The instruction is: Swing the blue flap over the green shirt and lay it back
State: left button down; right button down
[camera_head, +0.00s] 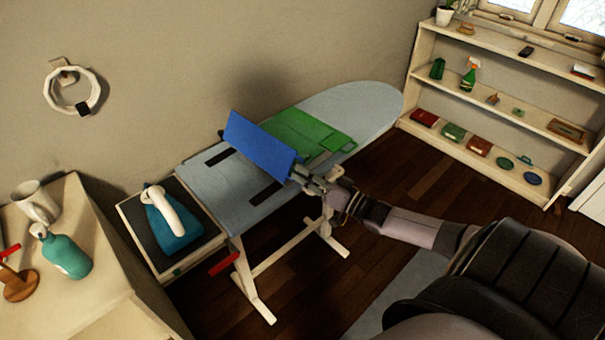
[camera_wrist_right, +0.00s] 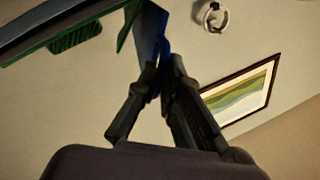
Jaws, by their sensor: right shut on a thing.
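The blue flap (camera_head: 258,143) stands tilted up above the ironing board (camera_head: 215,205), at the left edge of the green shirt. The green shirt (camera_head: 308,130) lies spread flat on the board to the right of the flap. My right gripper (camera_head: 298,174) is shut on the near end of the blue flap. In the right wrist view the right gripper (camera_wrist_right: 165,68) closes on the flap's blue edge (camera_wrist_right: 150,35), seen nearly edge-on. The flap hides part of the shirt in the head view. My left gripper is in neither view.
A blue iron (camera_head: 172,225) stands on a side stand left of the board. A cabinet at the far left holds a teal bottle (camera_head: 66,255) and a white mug (camera_head: 36,202). A shelf (camera_head: 500,110) stands at the right. The board's right end is clear.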

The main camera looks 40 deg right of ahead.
jog(key=shift+f, duration=0.15)
jog(key=c, duration=1.7)
grip_release()
jog(key=v, duration=1.2)
